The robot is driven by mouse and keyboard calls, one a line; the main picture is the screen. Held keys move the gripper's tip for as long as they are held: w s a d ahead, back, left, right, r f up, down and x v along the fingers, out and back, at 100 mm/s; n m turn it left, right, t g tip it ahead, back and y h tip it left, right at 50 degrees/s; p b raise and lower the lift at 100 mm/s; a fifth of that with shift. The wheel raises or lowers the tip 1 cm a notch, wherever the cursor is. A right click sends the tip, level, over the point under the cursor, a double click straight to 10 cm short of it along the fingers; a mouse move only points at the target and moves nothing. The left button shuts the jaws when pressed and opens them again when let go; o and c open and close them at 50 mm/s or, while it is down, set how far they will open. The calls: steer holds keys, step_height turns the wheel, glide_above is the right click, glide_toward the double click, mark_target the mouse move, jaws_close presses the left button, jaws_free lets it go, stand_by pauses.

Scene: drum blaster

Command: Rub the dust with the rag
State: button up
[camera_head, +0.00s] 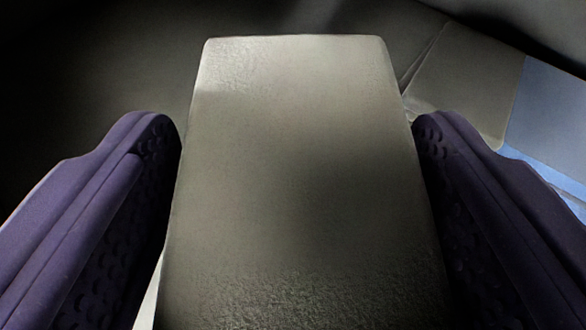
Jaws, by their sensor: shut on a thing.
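My gripper (298,150) shows as two purple fingers, one at the left and one at the right of the picture. It is shut on a grey-beige block-shaped thing with rounded corners, which I take to be the rag (300,170). The rag fills the middle of the view and reaches up past the fingertips. Its surface is rough near the top left and along the bottom. No dust can be made out, and the rag hides what lies behind it.
Behind is a dark surface (110,80), mostly in shadow. At the right lies a flat panel, part grey-beige (465,85) and part blue (550,115), with a pale edge. The left side shows no objects.

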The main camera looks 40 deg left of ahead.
steer(key=shift+r, duration=0.25)
step_height(320, 180, up, 3)
steer(key=p, duration=0.2)
steer(key=shift+r+p, duration=0.1)
steer(key=shift+p, duration=0.25)
stand_by(1.0)
